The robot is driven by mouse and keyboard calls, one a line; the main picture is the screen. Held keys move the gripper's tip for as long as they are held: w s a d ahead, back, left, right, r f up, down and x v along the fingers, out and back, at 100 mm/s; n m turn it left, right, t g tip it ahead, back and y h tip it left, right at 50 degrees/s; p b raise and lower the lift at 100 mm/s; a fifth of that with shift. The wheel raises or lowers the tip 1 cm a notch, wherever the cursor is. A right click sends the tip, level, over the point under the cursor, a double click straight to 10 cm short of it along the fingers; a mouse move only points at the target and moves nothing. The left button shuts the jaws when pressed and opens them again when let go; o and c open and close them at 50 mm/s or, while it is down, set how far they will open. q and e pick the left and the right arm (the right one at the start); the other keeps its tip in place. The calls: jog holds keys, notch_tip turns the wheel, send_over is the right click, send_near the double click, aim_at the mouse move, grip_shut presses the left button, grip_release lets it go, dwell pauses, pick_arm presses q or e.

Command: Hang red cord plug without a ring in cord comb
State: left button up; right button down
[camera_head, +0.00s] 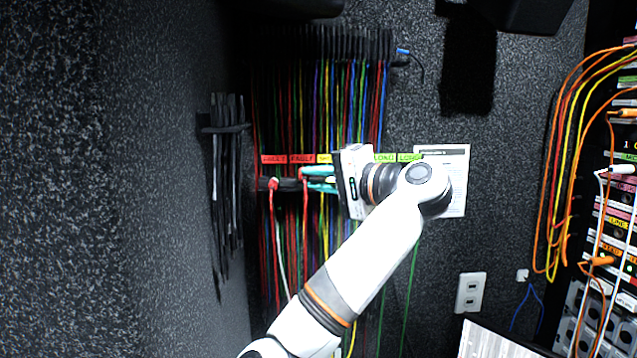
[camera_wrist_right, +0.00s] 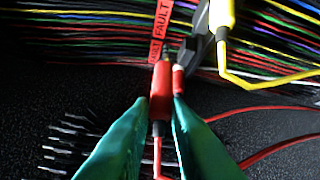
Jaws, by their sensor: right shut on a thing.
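My right gripper (camera_head: 305,179) reaches in from the lower middle with its teal fingers at the cord comb (camera_head: 285,184). In the right wrist view its fingertips (camera_wrist_right: 163,103) are shut on a red plug (camera_wrist_right: 160,88), which stands beneath the red FAULT label (camera_wrist_right: 162,20). A red cord hangs from the plug's dark lower end; I see no clear ring on it. A second red piece (camera_wrist_right: 178,80) shows beside it, partly behind the right finger. Another red plug (camera_head: 273,184) hangs at the comb's left part. My left gripper is not in view.
A yellow plug (camera_wrist_right: 222,15) sits at the dark comb beside the held plug. Many coloured cords (camera_head: 320,100) hang along the wall behind. A bundle of black cords (camera_head: 226,180) hangs at the left. A patch rack (camera_head: 615,200) stands at the right.

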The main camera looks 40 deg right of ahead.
jog(key=w+d+f+b, duration=0.1)
jog(key=w+d+f, duration=0.2)
jog(key=w, duration=0.2)
dwell(0.8)
jog(key=shift+w+d+f+b, duration=0.1)
jog(key=shift+d+f+b, duration=0.05)
jog(key=shift+f+b, duration=0.2)
dwell(1.1)
jog(key=shift+c, duration=1)
grip_release()
jog(key=shift+s+a+b, duration=0.25)
jog(key=shift+s+a, duration=0.1)
jog(key=shift+s, duration=0.25)
jog(key=shift+s+a+b, duration=0.25)
jog(key=shift+s+a, duration=0.1)
jog(key=shift+s, duration=0.2)
